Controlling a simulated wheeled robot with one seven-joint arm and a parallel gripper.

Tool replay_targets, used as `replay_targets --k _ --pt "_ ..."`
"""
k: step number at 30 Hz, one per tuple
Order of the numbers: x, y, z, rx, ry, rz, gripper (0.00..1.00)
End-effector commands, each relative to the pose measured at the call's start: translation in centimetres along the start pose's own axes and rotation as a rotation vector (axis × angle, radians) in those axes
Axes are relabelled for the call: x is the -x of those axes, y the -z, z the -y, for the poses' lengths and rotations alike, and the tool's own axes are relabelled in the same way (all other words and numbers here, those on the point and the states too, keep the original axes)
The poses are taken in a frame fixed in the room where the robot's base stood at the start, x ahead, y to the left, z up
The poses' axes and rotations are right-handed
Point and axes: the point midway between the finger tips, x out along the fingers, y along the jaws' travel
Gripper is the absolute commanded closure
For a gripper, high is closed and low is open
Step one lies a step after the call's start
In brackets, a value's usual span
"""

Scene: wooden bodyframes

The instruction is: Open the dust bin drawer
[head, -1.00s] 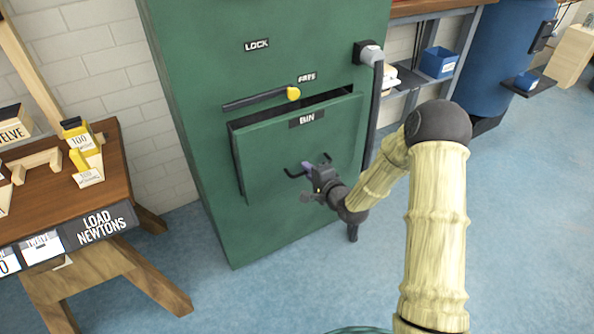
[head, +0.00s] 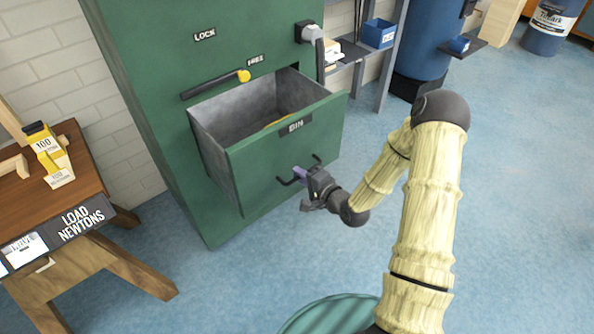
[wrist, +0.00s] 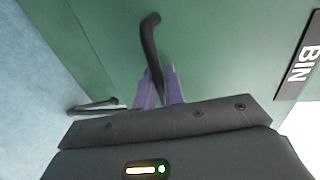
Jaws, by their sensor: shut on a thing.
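The dust bin drawer (head: 290,150) is green with a BIN label and stands well out of the green cabinet (head: 150,100). Its grey inside shows, with something yellowish at the bottom. A dark bar handle (head: 317,159) is on its front. My gripper (head: 301,174) is at the handle, its purple fingers shut on it. In the wrist view, the handle (wrist: 150,40) runs between the purple fingertips (wrist: 160,88), with the green front behind. The middle of the handle is partly hidden by the fingers.
A wooden table (head: 90,180) with a LOAD NEWTONS sign stands at the left. A blue bin (head: 380,33) sits on a shelf at the back right. Blue floor in front is clear.

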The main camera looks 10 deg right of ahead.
Motion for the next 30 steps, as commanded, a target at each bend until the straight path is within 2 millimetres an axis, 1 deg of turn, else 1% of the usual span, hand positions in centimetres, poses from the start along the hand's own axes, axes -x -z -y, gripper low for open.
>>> replay_targets --k 1,8,9,11,19,23,26,30 --pt "0.1 0.3 -0.1 0.001 0.0 -0.008 1.0" --pt "0.0 0.2 -0.1 0.001 0.0 -0.007 1.0" --pt "0.0 0.2 -0.1 0.001 0.0 -0.007 0.85" --pt "0.0 0.2 0.0 0.001 0.0 -0.006 0.75" --pt "0.0 0.1 0.0 0.001 0.0 -0.003 0.75" --pt "0.6 0.1 0.0 0.001 -0.001 -0.003 0.75" --pt "1.8 0.3 0.1 -0.001 -0.003 -0.006 0.75" --pt "4.2 0.4 0.1 -0.002 -0.003 -0.009 0.75"
